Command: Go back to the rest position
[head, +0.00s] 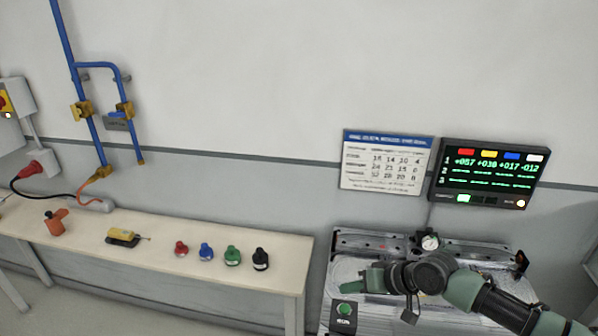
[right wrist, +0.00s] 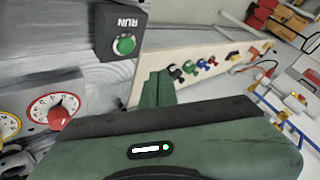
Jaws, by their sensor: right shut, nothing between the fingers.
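My right arm reaches in from the right in the head view. Its green gripper (head: 375,278) hangs over the grey metal bench unit (head: 340,268) at the lower right. The gripper is shut and empty, its tip pointing left. In the right wrist view the closed green fingers (right wrist: 157,88) show beside the RUN button box (right wrist: 121,30). The same green RUN button (head: 344,309) is at the front of the unit in the head view, below the gripper. My left gripper is not in view.
A round dial gauge (head: 430,242) stands at the back of the unit, close behind my arm. A lit display (head: 487,173) and a printed chart (head: 385,163) hang on the wall above. A pale table (head: 190,273) at left bears several coloured plugs and tools. Open floor lies in front.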

